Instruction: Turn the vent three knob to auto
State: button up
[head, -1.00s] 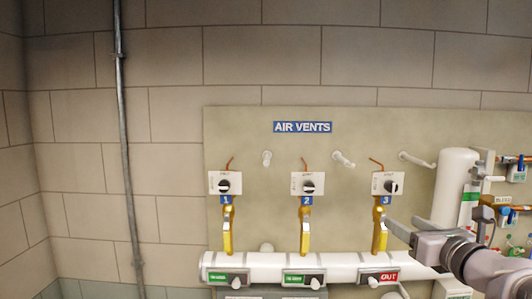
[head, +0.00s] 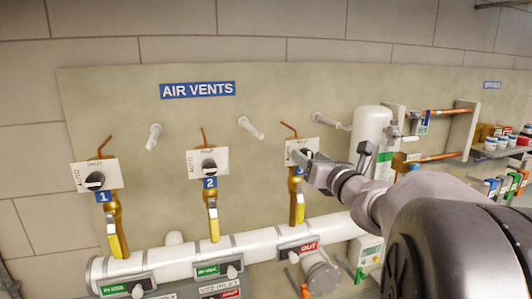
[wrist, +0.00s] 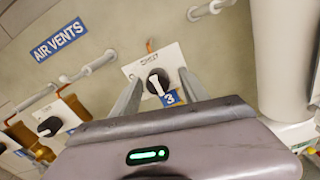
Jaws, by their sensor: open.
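The vent three knob is a round black knob (wrist: 157,83) with a white stripe, on a white plate above the blue 3 label (wrist: 170,98). In the wrist view its stripe slants down toward the label. In the head view the plate (head: 293,150) shows, but my gripper partly hides the knob. My gripper (wrist: 161,80) is open, with one finger on each side of the knob; I cannot tell whether they touch it. In the head view my gripper (head: 312,160) is at the plate's lower right.
Knob two (head: 209,167) and knob one (head: 95,181) are to the left, above yellow valve handles. A white horizontal pipe (head: 200,250) runs below, with a red OUT sign (head: 307,248) under vent three. A white vertical cylinder (head: 371,138) stands close on the right.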

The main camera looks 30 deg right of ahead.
jog(key=shift+s+a+r, duration=0.15)
jog(key=shift+s+a, duration=0.15)
jog(key=shift+s, duration=0.1)
jog(key=shift+c, duration=0.4)
jog(key=shift+d, duration=0.1)
grip_shut()
jog(key=shift+n+b, duration=0.3)
jog(key=shift+b, duration=0.1)
jog(key=shift+w+a+n+b, duration=0.1)
jog(key=shift+n+b, duration=4.2)
jog(key=shift+b, duration=0.9)
jog(key=shift+a+n+b, duration=0.1)
jog(key=shift+n+b, duration=4.2)
jog(key=shift+b, duration=0.85)
